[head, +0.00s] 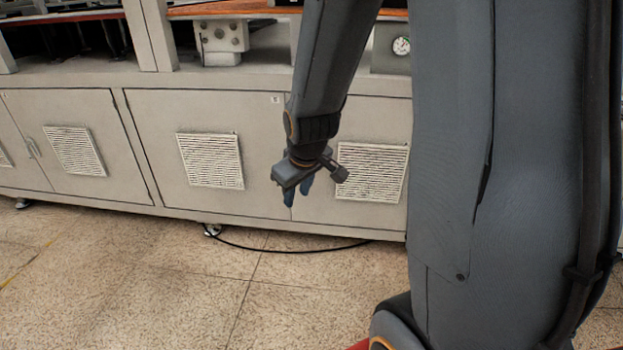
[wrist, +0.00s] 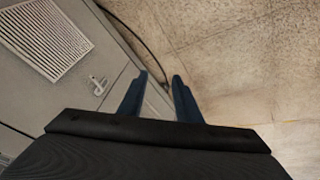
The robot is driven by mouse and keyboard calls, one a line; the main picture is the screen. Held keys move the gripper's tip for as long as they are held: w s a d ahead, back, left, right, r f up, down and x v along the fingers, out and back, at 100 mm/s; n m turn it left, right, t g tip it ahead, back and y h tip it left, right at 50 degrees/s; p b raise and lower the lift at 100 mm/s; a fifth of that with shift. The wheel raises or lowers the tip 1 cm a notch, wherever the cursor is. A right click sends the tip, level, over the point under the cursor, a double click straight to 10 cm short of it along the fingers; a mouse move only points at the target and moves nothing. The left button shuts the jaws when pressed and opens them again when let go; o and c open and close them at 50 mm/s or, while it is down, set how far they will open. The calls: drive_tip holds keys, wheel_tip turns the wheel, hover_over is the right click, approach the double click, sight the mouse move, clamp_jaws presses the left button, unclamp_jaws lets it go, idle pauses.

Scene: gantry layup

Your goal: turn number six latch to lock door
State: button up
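A small silver latch (wrist: 97,85) shows in the wrist view on the grey cabinet front, by the seam between two door panels. In the head view this part of the seam lies behind my gripper (head: 298,192), and I cannot make out the latch there. My gripper points down in front of the cabinet doors. In the wrist view my gripper (wrist: 159,77) has two blue fingers standing apart with nothing between them, to the right of the latch and clear of it. A small label (head: 276,99) sits on the door (head: 160,150); its number is too small to read.
Slatted vents (head: 210,160) sit on the doors. Another latch (head: 32,147) is on the doors at the far left. A black cable (head: 290,251) lies on the tiled floor (head: 200,300) along the cabinet's base. The floor in front is otherwise clear.

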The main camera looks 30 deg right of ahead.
drive_tip(key=w+d+f+n+t+h+b, duration=0.1)
drive_tip(key=w+d+f+n+t+b, duration=0.15)
drive_tip(key=w+d+f+b, duration=0.4)
drive_tip(key=w+d+f+n+t+b, duration=0.1)
drive_tip(key=w+f+n+t+b, duration=0.2)
drive_tip(key=w, duration=0.6)
drive_tip(key=w+d+f+n+t+h+b, duration=0.1)
drive_tip(key=w+d+f+t+b, duration=0.1)
drive_tip(key=w+d+f+b, duration=0.45)
drive_tip(key=w+d+f+n+t+h+b, duration=0.1)
drive_tip(key=w+d+f+n+t+b, duration=0.5)
drive_tip(key=w+d+f+t+b, duration=0.5)
drive_tip(key=shift+w+a+r+g+b, duration=0.35)
drive_tip(key=shift+w+r+g+b, duration=0.2)
drive_tip(key=shift+w+r+b, duration=0.35)
drive_tip(key=shift+w+a+r+g+b, duration=0.3)
drive_tip(key=shift+w+r+g+b, duration=0.35)
drive_tip(key=shift+w, duration=0.45)
drive_tip(key=shift+w+a+r+g+b, duration=0.4)
drive_tip(key=shift+w+r+b, duration=0.25)
drive_tip(key=shift+w+r, duration=0.35)
